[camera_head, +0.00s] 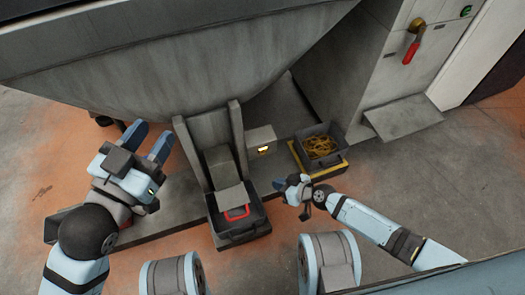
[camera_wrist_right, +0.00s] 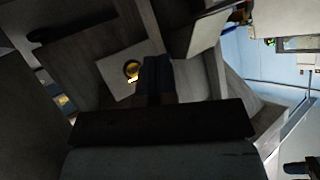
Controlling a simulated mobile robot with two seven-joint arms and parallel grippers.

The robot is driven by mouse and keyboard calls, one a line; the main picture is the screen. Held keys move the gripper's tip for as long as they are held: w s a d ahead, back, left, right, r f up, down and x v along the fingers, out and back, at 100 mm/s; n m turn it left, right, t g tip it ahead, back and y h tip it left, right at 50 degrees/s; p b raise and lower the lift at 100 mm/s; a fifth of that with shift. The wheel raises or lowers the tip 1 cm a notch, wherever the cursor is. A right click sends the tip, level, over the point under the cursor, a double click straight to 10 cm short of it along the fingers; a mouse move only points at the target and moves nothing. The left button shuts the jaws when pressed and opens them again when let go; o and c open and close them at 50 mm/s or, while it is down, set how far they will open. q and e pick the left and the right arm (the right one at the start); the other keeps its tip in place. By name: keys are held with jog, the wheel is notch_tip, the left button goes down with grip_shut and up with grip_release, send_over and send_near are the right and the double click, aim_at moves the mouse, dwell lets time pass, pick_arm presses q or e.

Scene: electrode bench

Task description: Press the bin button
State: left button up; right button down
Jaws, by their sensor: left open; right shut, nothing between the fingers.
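A small grey box (camera_head: 261,139) stands between the chute and the right-hand bin, with a small lit yellow button (camera_head: 264,150) on its front. In the right wrist view, a yellow-ringed round button (camera_wrist_right: 131,70) shows on a pale plate, just left of the fingers. My right gripper (camera_head: 279,184) is shut and empty, in front of and below the box in the head view, apart from the button. Its closed fingers (camera_wrist_right: 157,72) point towards the plate in the wrist view. My left gripper (camera_head: 148,141) is open and empty, left of the chute.
A dark bin (camera_head: 242,233) with a red handle (camera_head: 237,212) sits under the grey chute (camera_head: 208,133). A second bin (camera_head: 300,150) holding yellow pieces stands on a yellow-edged base. A red lever (camera_head: 411,52) hangs on the wall at right.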

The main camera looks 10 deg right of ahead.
jog(key=shift+w, duration=0.1)
jog(key=w+a+b, duration=0.1)
jog(key=w, duration=0.7)
jog(key=shift+w+a, duration=0.25)
jog(key=shift+a, duration=0.1)
jog(key=shift+w, duration=0.1)
dwell(1.6)
jog(key=shift+w+a, duration=0.1)
jog(key=shift+w, duration=0.2)
jog(key=shift+w, duration=0.4)
dwell(0.6)
jog(key=shift+s, duration=0.8)
jog(key=shift+s+d, duration=0.2)
jog(key=shift+s, duration=0.6)
jog(key=shift+s+d, duration=0.2)
jog(key=shift+s, duration=0.65)
jog(key=shift+s+d, duration=0.2)
jog(key=shift+s, duration=0.6)
